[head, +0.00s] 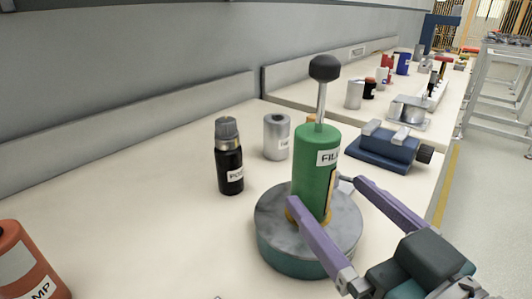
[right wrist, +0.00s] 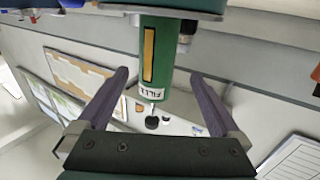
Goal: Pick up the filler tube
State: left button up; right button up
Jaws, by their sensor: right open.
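The filler tube (head: 316,172) is a green cylinder with a white label, a yellow strip and a metal rod topped by a black knob. It stands upright on a round grey disc (head: 275,225) with a teal side. My right gripper (head: 326,192) is open, its purple fingers reaching in from the lower right on either side of the tube's lower part. In the right wrist view the filler tube (right wrist: 165,60) shows between the two fingers (right wrist: 162,76), with a gap visible on each side. My left gripper is not in view.
A black bottle with a grey cap (head: 229,160) and a silver can (head: 276,137) stand behind the disc. A blue vise (head: 385,150) is to the right rear. An orange container (head: 25,265) is at the lower left. The bench's left middle is clear.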

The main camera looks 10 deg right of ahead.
aim_at(326, 184)
jog(key=w, duration=0.6)
jog(key=shift+w+a, duration=0.35)
jog(key=shift+a, duration=0.05)
jog(key=shift+c, duration=0.2)
grip_shut()
